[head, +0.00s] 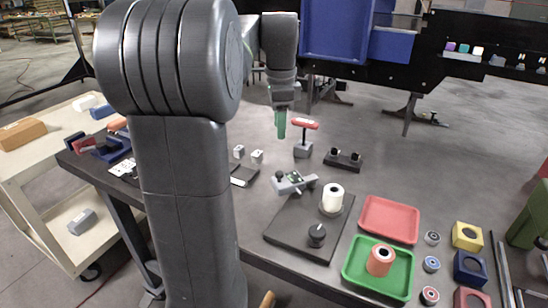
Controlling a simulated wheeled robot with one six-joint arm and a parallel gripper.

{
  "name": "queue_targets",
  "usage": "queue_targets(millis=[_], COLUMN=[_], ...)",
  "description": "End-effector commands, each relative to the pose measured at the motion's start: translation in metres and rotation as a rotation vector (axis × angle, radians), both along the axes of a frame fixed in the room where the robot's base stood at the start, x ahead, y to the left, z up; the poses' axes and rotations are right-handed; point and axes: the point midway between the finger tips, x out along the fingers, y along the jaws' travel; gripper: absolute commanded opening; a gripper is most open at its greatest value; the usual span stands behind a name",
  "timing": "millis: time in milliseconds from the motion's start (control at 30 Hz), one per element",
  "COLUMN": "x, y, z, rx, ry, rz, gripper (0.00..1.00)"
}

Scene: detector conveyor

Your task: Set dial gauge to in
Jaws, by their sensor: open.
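My gripper (281,122) points down at the back of the dark table, with a green fingertip part showing. It is open and seems empty, left of a red-handled piece on a grey block (303,150). I cannot tell for sure which item is the dial gauge. A small grey device with dark round parts (292,182) lies in the middle of the table, in front of my gripper and apart from it. A black knob (317,235) stands on a dark plate (285,240), close to a white cylinder (332,197). No dial face or setting is readable.
A red tray (389,220) and a green tray (350,266) holding a red cylinder (380,260) stand at front right. Small white-grey blocks (257,156) and a black two-post fixture (343,160) are near the back. My arm hides part of the table's left side.

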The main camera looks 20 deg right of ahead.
Motion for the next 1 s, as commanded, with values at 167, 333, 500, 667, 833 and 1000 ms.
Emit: queue_targets(millis=[167,333,500,667,833,1000], x=[0.000,-0.001,-0.001,0.000,0.000,0.000], y=[0.000,0.001,0.001,0.001,0.001,0.000], z=[-0.019,-0.055,-0.091,-0.117,-0.133,-0.137], rx=[0.002,0.002,0.002,0.001,0.000,-0.001], ry=[0.003,0.004,0.003,0.002,0.001,-0.002], rz=[-0.003,-0.001,0.000,0.000,0.000,0.000], gripper=[0.43,0.43,0.43,0.43,0.43,0.43])
